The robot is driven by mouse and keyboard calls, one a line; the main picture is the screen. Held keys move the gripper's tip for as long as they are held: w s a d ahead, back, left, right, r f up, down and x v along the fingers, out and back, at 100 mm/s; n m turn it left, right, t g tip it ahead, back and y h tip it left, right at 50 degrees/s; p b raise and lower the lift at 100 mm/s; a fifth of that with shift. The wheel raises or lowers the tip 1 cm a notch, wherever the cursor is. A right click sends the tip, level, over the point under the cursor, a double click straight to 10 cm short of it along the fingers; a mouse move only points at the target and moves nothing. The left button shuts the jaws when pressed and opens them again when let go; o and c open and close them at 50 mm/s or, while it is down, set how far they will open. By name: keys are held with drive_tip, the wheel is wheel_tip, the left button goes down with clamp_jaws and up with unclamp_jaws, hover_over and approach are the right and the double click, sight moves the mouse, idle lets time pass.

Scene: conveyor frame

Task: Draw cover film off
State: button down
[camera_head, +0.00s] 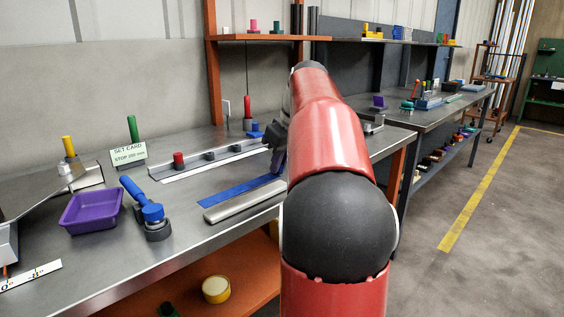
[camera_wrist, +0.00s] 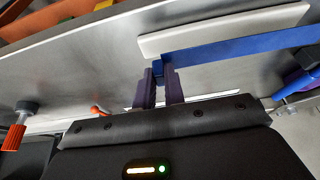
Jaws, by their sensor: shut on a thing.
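The cover film is a blue strip (camera_head: 240,189) lying along the bench in the head view. It also crosses the wrist view (camera_wrist: 240,49), running to the right edge. My gripper (camera_wrist: 160,76) is shut on the film's near end, a small blue tab between its dark fingers. In the head view my gripper (camera_head: 279,163) is at the strip's right end, partly hidden by my red arm. A pale grey bar (camera_head: 245,201) lies beside the strip and also shows in the wrist view (camera_wrist: 225,32). Whether the film is lifted there, I cannot tell.
A metal rail (camera_head: 210,160) with knobs lies behind the strip. A blue-handled clamp (camera_head: 145,205) and a purple tray (camera_head: 91,210) stand to the left. A green-lettered card (camera_head: 128,154) stands behind them. The bench front (camera_head: 190,240) is clear.

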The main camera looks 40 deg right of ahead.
drive_tip(key=shift+a+r, duration=0.15)
drive_tip(key=shift+r, duration=0.05)
drive_tip(key=shift+s+a+r+p, duration=0.1)
drive_tip(key=shift+a+r+p, duration=0.05)
drive_tip(key=shift+a+r, duration=1)
drive_tip(key=shift+s+a+r+p, duration=0.2)
drive_tip(key=shift+a+r, duration=0.6)
drive_tip(key=shift+a, duration=0.65)
drive_tip(key=shift+s+a+r+p, duration=0.1)
drive_tip(key=shift+a+r+p, duration=0.05)
drive_tip(key=shift+a+r, duration=1)
drive_tip(key=shift+a+f, duration=0.15)
drive_tip(key=shift+w, duration=0.1)
